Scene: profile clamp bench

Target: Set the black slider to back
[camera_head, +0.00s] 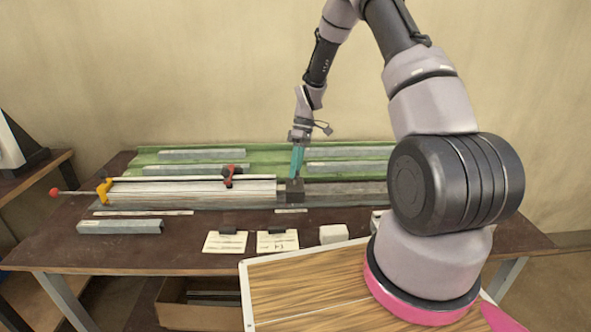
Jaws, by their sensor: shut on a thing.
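The black slider (291,192) is a dark block on the rail at the middle of the bench, at the right end of a long pale profile (190,191). My gripper (297,172) reaches down from above, its teal fingers at the top of the slider. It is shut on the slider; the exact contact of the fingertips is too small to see. The rail (345,195) continues to the right of the slider until my arm hides it.
A yellow clamp (104,190) with a red-ended rod and a red clamp (229,175) stand left on the bench. Labelled cards (225,242) and a white block (333,234) lie in front.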

